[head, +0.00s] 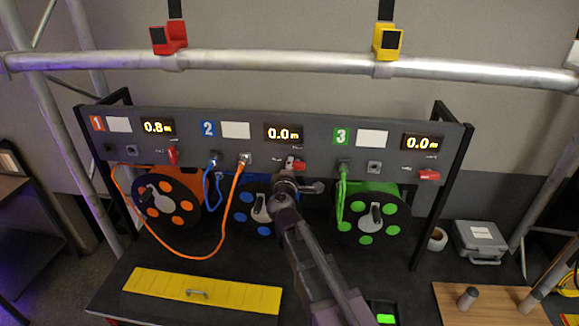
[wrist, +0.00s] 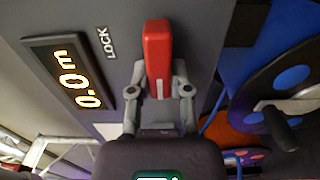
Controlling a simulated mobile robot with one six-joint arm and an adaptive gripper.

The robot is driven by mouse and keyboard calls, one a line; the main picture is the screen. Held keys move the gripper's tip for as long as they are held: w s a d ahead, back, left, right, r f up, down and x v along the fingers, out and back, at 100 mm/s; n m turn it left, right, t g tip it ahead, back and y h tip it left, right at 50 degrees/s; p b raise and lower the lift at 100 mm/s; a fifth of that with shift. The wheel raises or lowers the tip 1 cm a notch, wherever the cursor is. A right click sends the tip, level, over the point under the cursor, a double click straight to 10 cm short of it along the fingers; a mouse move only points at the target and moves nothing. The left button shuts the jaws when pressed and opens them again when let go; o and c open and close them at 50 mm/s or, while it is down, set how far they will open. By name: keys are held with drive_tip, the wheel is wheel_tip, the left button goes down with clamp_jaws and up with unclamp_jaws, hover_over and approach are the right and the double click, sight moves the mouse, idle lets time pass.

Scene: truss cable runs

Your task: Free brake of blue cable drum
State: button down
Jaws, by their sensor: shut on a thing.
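The blue cable drum (head: 240,217) sits under section 2 of the dark panel, partly hidden by my arm. Its red brake lever (head: 297,165) is on the panel below a display reading 0.0 m. In the wrist view the red lever (wrist: 157,50) stands between my fingers, beside the word LOCK. My gripper (wrist: 160,95) is shut on the lever, one finger on each side. In the head view my gripper (head: 290,180) is at the panel's lower edge. The drum's face with blue spots (wrist: 292,76) shows at the right of the wrist view.
The orange drum (head: 160,207) is to the left and the green drum (head: 375,236) to the right. An orange cable (head: 180,256) hangs in a loop from drum 1 to a section 2 socket. A yellow cover (head: 230,294) lies in front.

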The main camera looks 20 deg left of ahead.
drive_tip(key=c, duration=0.6)
unclamp_jaws()
drive_tip(key=shift+o, duration=0.2)
drive_tip(key=shift+s, duration=0.15)
drive_tip(key=v, duration=1.1)
drive_tip(key=shift+s+d, duration=0.2)
drive_tip(key=shift+s, duration=0.2)
